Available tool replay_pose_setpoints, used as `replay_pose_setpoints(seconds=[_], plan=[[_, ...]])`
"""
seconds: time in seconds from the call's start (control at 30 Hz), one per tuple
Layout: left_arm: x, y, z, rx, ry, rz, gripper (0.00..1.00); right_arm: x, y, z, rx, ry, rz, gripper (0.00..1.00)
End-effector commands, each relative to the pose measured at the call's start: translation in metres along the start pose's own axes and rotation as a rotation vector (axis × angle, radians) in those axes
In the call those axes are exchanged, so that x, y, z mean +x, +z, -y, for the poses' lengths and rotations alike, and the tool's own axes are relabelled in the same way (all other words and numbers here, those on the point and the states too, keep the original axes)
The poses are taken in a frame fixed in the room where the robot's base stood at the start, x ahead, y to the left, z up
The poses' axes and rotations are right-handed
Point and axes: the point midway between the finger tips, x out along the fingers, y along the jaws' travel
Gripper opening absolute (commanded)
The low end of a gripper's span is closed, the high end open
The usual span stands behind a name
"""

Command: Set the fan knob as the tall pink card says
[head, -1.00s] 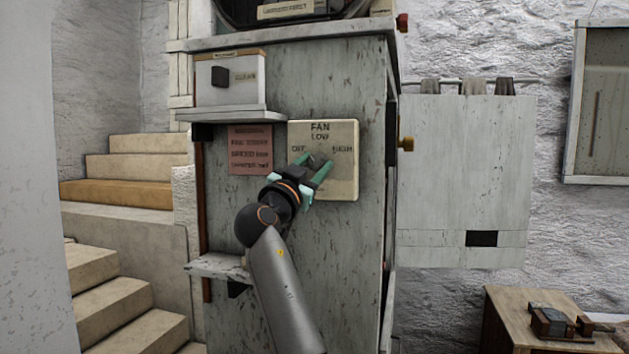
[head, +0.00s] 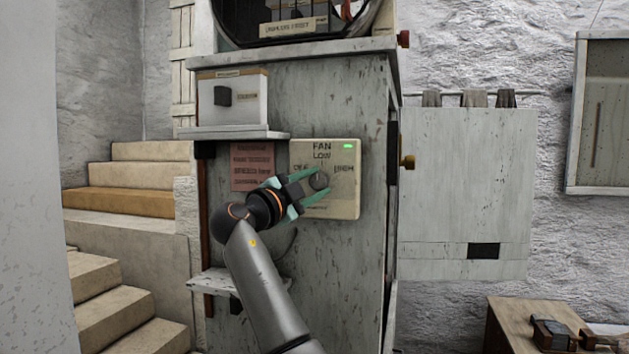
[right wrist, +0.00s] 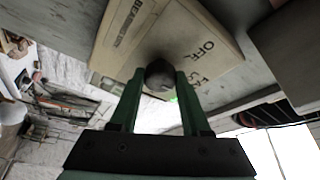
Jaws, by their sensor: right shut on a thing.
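The pale fan panel (head: 345,205) is on the grey cabinet's side, marked FAN, LOW, OFF and HIGH. Its dark round fan knob (head: 320,180) also shows in the right wrist view (right wrist: 159,74). I cannot tell which mark the knob points to. A green light (head: 348,146) glows at the panel's upper right. My right gripper (head: 317,184) is shut on the knob, one green finger on each side of it. The pink card (head: 252,166) is left of the panel; its print is too blurred to read. My left gripper is not in view.
A white box (head: 250,100) with a dark knob sits on a ledge above the card. A small shelf (head: 225,283) juts out below. A brass knob (head: 408,162) sticks out at the cabinet's right edge. Stone stairs (head: 130,202) rise at the left.

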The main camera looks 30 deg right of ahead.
Motion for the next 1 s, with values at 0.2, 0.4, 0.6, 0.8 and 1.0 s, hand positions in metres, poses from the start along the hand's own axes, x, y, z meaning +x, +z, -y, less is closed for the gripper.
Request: replay_pose_setpoints(seconds=[0.2, 0.4, 0.6, 0.8, 1.0], plan=[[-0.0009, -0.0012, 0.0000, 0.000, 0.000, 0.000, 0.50, -0.0004, 0.0010, -0.0002, 0.017, 0.007, 0.003, 0.00], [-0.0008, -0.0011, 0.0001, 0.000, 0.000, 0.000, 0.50, -0.0004, 0.0011, -0.0003, 0.016, 0.007, 0.003, 0.00], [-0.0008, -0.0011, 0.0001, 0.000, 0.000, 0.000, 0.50, -0.0003, 0.0010, -0.0003, 0.016, 0.007, 0.003, 0.58], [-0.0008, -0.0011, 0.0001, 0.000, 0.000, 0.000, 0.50, -0.0001, 0.0006, -0.0001, 0.015, 0.006, 0.002, 0.77], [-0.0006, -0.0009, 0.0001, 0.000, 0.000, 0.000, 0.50, -0.0004, 0.0005, 0.0000, 0.015, 0.006, 0.001, 0.77]])
